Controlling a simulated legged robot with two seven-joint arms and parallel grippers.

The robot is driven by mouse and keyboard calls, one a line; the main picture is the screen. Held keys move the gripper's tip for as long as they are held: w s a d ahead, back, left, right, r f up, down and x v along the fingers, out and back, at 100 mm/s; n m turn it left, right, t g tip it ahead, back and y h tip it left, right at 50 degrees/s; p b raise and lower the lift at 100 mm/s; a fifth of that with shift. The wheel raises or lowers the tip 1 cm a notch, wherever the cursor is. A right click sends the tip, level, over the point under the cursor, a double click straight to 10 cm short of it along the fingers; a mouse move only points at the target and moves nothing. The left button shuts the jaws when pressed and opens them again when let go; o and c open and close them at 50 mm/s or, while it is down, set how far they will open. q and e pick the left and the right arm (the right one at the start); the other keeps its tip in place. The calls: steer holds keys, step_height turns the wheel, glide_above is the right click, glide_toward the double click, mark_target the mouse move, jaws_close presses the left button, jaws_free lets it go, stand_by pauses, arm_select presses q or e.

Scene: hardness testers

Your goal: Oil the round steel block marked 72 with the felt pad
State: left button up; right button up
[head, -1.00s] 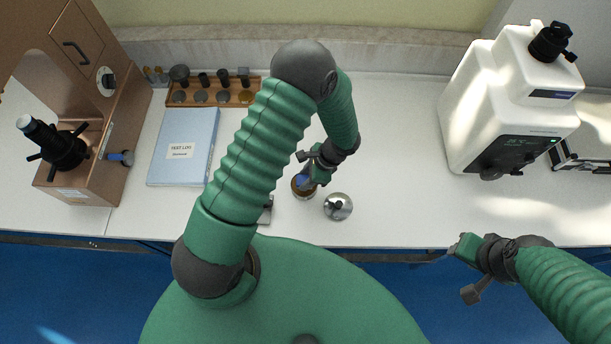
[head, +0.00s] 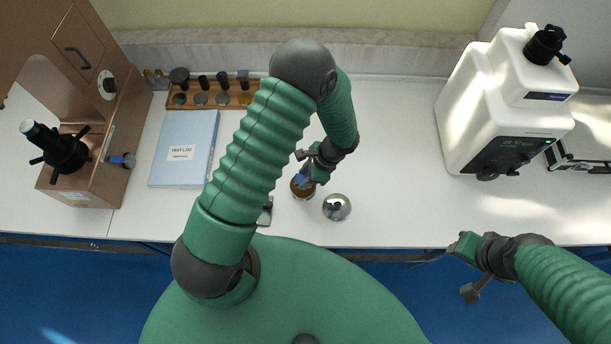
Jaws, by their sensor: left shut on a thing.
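My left gripper (head: 308,176) is shut on a small blue thing (head: 302,180), likely the felt pad's handle. It is held down at a round brown-rimmed dish or tin (head: 302,194); the pad's underside is hidden, so I cannot tell whether it touches. A shiny round steel piece (head: 337,207) with a dark spot in its middle lies just right of the dish. A grey object (head: 266,214) shows partly from behind my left arm. No mark 72 is readable on anything. My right gripper (head: 463,246) is over the front edge at right, away from these things; its jaws are unclear.
A blue test log (head: 184,150) lies at left. A wooden rack (head: 212,98) with several dark pieces stands behind. A copper-coloured tester (head: 95,175) is at far left, a white tester (head: 500,120) at right. The middle bench (head: 395,150) is clear.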

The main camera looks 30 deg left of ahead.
arm_select(q)
step_height(320, 180, up, 5)
steer(key=p, duration=0.3)
steer(key=shift+r+p, duration=0.1)
steer(key=shift+p, duration=0.25)
